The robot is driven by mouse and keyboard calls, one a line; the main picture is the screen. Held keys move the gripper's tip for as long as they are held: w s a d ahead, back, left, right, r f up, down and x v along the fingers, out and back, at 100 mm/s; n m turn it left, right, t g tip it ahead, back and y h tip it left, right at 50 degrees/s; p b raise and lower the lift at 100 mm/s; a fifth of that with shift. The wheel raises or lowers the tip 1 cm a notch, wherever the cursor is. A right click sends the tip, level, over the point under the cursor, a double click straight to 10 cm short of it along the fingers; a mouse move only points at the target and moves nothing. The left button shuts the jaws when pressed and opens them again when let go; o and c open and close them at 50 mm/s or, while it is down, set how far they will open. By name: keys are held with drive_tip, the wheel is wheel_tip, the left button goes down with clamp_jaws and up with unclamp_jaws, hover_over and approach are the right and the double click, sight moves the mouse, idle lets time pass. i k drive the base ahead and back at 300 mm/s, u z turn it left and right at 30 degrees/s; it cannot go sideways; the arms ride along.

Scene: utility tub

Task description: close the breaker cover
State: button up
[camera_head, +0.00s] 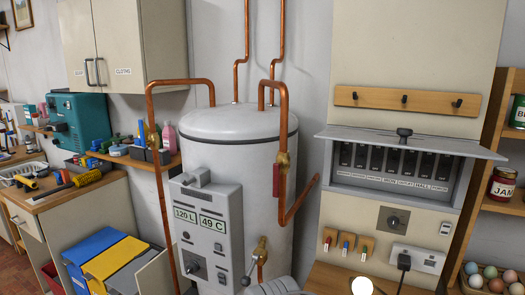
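The breaker cover (450,146) is a grey flap with a dark knob (404,133) near its middle. It is open, sticking out from the top of the breaker box toward me. Below it the breaker box (336,186) shows a row of several black switches (392,160) with white labels under them. The flap hides the top edge of the row. My gripper is not recognisable in this view.
A wooden rail with pegs (370,97) is above the cover. A white water tank (230,150) with copper pipes stands left; shelves (504,134) stand right.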

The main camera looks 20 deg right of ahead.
sight(405, 139)
drive_tip(key=z, duration=1.45)
drive_tip(key=k, duration=0.5)
drive_tip(key=u, duration=1.35)
drive_tip(key=i, duration=0.3)
drive_tip(key=u, duration=0.15)
